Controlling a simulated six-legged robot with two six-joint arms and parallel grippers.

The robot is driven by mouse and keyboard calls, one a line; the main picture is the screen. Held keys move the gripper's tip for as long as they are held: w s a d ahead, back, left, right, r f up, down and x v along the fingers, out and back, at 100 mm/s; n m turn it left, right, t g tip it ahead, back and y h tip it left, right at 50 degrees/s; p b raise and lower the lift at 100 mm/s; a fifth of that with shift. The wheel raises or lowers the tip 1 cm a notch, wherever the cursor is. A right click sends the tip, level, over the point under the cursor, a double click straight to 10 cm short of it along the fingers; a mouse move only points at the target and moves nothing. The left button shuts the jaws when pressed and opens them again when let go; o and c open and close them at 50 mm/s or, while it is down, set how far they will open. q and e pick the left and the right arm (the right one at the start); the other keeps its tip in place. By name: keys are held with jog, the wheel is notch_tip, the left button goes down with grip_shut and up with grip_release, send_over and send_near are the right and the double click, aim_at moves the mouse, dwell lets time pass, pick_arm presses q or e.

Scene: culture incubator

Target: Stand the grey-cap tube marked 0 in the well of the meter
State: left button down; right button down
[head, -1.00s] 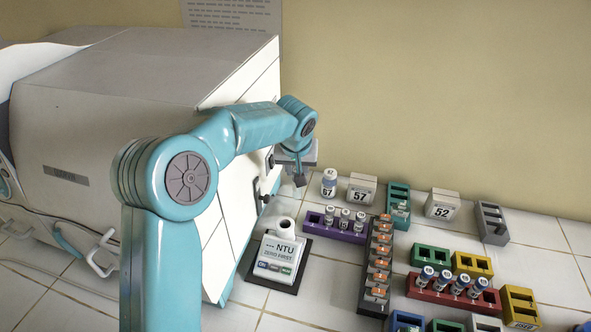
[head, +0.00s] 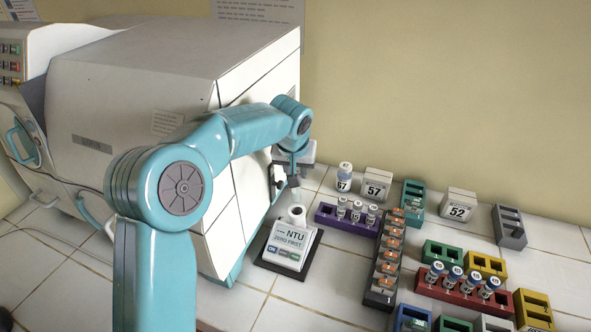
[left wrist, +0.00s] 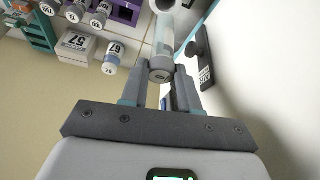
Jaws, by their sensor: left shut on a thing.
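The meter (head: 287,247), a white block on a dark base, reads "NTU ZERO FIRST". Its round white well (head: 297,212) is at the back of its top. My left gripper (head: 294,180) is just above the well, pointing down. In the left wrist view my left gripper (left wrist: 160,88) is shut on a clear tube (left wrist: 166,38) with a grey cap (left wrist: 161,69); the cap's mark is too small to read surely. The tube hangs upright over or close to the well; whether its bottom has entered cannot be told. My right gripper is not in view.
The white incubator (head: 160,70) stands close on the left, with a dark handle (left wrist: 201,50) near the gripper.

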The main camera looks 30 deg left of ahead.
aim_at(296, 197)
pick_arm(q)
jog(key=shift+f, duration=0.35)
jog(key=shift+d+f+b, duration=0.25)
jog(key=shift+f+b, duration=0.1)
jog(key=shift+b, duration=0.15)
jog(key=shift+f, duration=0.2)
jog(key=shift+a+f+b, duration=0.2)
jog(key=shift+f+b, duration=0.3)
jog(key=shift+f, duration=0.1)
jog(key=shift+d+f+b, duration=0.2)
jog(key=shift+f+b, duration=0.35)
jog(key=shift+f, duration=0.05)
jog(key=shift+a+f+b, duration=0.2)
jog(key=shift+f+b, duration=0.45)
jog(key=shift+f, duration=0.15)
jog(key=shift+d+f+b, duration=0.15)
jog(key=shift+f+b, duration=0.85)
jog(key=shift+f, duration=0.1)
jog(key=shift+f+b, duration=1.25)
jog(key=shift+f, duration=0.2)
